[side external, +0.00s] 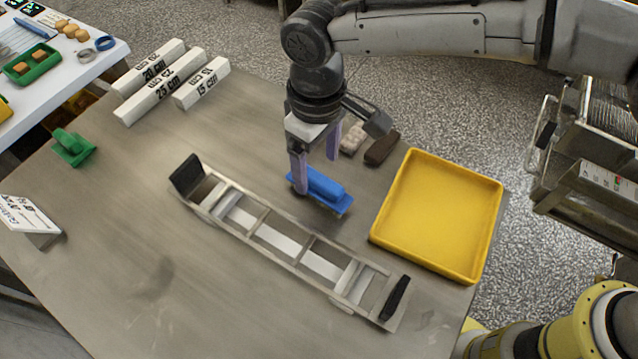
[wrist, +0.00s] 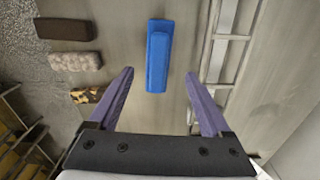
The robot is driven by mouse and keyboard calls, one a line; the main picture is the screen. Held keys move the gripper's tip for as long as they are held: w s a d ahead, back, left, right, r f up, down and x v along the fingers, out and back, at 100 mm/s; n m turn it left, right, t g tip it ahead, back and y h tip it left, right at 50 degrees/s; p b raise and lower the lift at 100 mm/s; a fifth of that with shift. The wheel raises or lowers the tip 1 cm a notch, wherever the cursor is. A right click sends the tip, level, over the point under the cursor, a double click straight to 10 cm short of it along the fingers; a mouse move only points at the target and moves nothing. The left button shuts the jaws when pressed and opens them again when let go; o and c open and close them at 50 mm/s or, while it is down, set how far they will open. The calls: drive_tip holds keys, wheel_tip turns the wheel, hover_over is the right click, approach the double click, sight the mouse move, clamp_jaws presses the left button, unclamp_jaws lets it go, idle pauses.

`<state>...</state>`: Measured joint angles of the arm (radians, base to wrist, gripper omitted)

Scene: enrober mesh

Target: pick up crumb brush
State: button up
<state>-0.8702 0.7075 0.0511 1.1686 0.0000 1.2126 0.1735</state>
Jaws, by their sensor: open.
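The crumb brush (side external: 322,190) is blue, with a raised handle along a flat base, and lies on the metal table. It also shows in the wrist view (wrist: 158,55), lying lengthwise ahead of the space between the fingertips. My gripper (side external: 316,172) points down at the brush and is open, with two purple fingers. In the side view one finger overlaps the brush's left end; I cannot tell whether it touches. In the wrist view the fingertips (wrist: 160,72) are spread wider than the brush, with nothing between them.
A metal frame (side external: 270,237) with black ends lies in front of the brush. A yellow tray (side external: 437,215) stands to the right. Brown and speckled bars (side external: 381,148) lie behind the gripper. White labelled blocks (side external: 201,83) and a green object (side external: 73,147) are at left.

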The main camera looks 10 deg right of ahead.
sight(319, 178)
wheel_tip(319, 178, down, 5)
drive_tip(key=shift+d, duration=0.15)
clamp_jaws()
idle(0.5)
